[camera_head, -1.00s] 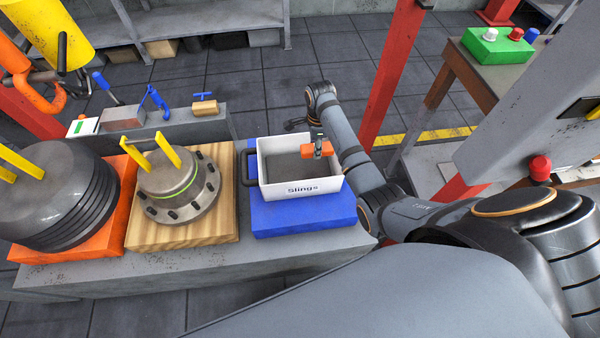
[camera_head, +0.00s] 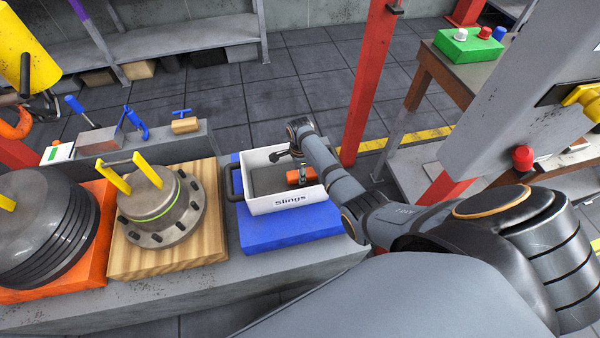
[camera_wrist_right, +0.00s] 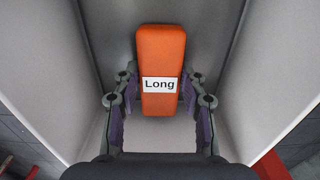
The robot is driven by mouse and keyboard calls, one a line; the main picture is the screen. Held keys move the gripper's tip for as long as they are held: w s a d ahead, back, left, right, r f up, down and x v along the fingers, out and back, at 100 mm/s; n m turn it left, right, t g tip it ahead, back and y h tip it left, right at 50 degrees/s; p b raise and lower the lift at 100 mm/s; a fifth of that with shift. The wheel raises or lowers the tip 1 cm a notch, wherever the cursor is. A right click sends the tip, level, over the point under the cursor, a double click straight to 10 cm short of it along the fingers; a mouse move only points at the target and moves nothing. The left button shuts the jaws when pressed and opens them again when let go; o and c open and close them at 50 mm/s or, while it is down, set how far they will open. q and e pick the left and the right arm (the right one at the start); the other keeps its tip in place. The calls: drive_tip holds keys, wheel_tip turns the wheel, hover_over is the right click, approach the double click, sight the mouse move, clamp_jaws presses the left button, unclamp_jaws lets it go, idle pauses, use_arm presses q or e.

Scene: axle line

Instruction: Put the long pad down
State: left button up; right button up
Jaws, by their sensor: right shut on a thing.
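The long pad (camera_head: 294,178) is an orange block. In the right wrist view the pad (camera_wrist_right: 161,60) carries a white label reading "Long". My right gripper (camera_wrist_right: 155,95) is shut on it, with one finger at each side. In the head view my right gripper (camera_head: 303,174) and the pad are inside the white bin marked "Slings" (camera_head: 291,202), toward its right end. I cannot tell whether the pad touches the bin floor. My left gripper is not in view.
The bin stands on a blue base (camera_head: 290,231) at the bench's right end. A flanged hub (camera_head: 160,215) with yellow handles stands on a wooden board to its left. A dark ribbed part (camera_head: 45,235) sits on an orange base farther left. A red post (camera_head: 372,80) rises behind.

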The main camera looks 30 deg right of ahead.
drive_tip(key=shift+f, duration=0.15)
drive_tip(key=o, duration=1.2)
wheel_tip(320, 180, up, 12)
drive_tip(key=shift+r+p, duration=0.2)
drive_tip(key=shift+p, duration=0.95)
